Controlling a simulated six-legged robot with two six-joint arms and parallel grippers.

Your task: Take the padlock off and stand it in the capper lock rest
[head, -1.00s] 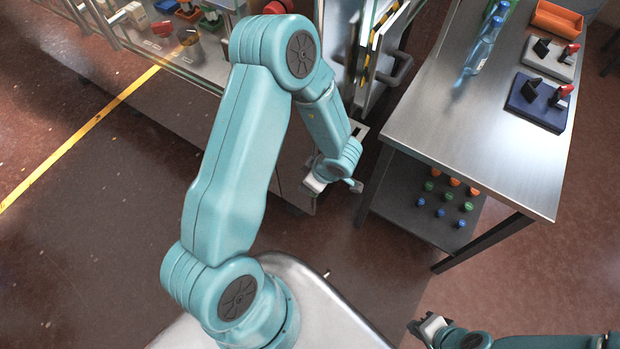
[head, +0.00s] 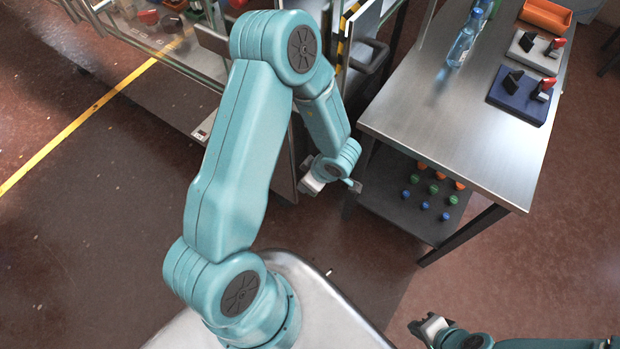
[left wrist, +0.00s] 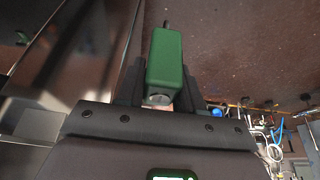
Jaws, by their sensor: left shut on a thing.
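In the left wrist view a green block-shaped padlock (left wrist: 164,62) is between the dark fingers of my left gripper (left wrist: 160,88), which is shut on it. A round silver spot shows on its near end and a thin dark bit at its far end. In the head view my left gripper (head: 328,178) hangs over the floor left of the steel table; the padlock cannot be made out there. On the table are a blue base (head: 515,101) and a grey base (head: 528,58), each with a black upright and a red-topped piece. I cannot tell which is the capper lock rest. My right gripper (head: 428,328) is low right, its opening unclear.
The steel table (head: 450,130) also holds clear bottles (head: 461,47) and an orange bin (head: 546,15). Its lower shelf (head: 390,205) carries several coloured caps. A glass-fronted machine (head: 185,75) stands at upper left.

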